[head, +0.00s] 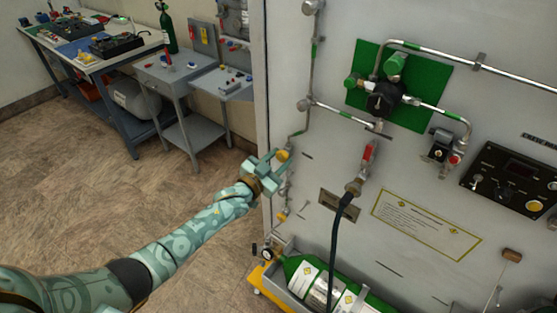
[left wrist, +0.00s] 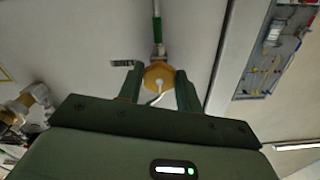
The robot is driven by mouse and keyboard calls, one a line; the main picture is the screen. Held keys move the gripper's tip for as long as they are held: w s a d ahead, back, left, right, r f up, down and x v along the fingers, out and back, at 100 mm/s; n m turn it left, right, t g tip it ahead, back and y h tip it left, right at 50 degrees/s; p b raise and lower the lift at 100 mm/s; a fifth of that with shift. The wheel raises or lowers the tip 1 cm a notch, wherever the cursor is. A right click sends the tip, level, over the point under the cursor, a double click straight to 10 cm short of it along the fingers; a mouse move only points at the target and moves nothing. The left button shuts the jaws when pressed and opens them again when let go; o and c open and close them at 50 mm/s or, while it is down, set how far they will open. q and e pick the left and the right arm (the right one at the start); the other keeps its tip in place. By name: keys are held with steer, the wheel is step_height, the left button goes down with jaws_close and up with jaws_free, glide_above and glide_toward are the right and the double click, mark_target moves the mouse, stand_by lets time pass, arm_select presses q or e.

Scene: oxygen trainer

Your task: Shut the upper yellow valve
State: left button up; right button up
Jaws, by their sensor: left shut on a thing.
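The upper yellow valve (head: 283,155) is a small yellow knob on the thin pipe near the left edge of the grey panel. My left gripper (head: 268,168) is at this knob, shut on it. In the left wrist view the yellow knob (left wrist: 158,76) looks many-sided and sits between the two fingertips (left wrist: 158,88). A lower yellow valve (head: 282,215) shows further down the same pipe line, below my gripper. My right gripper is in neither view.
The panel carries a green plate with a black regulator (head: 384,98), a red-handled valve (head: 368,155) with a dark hose, and a control box (head: 511,182). A green cylinder (head: 305,276) lies at the panel's foot. Grey stands and a workbench (head: 95,68) stand back left; the floor between is clear.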

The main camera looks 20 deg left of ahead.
arm_select(q)
steer(key=shift+f, duration=0.2)
steer(key=o, duration=1)
steer(key=shift+r, duration=0.1)
steer(key=p+v, duration=0.2)
steer(key=v, duration=1.4)
steer(key=shift+s, duration=0.25)
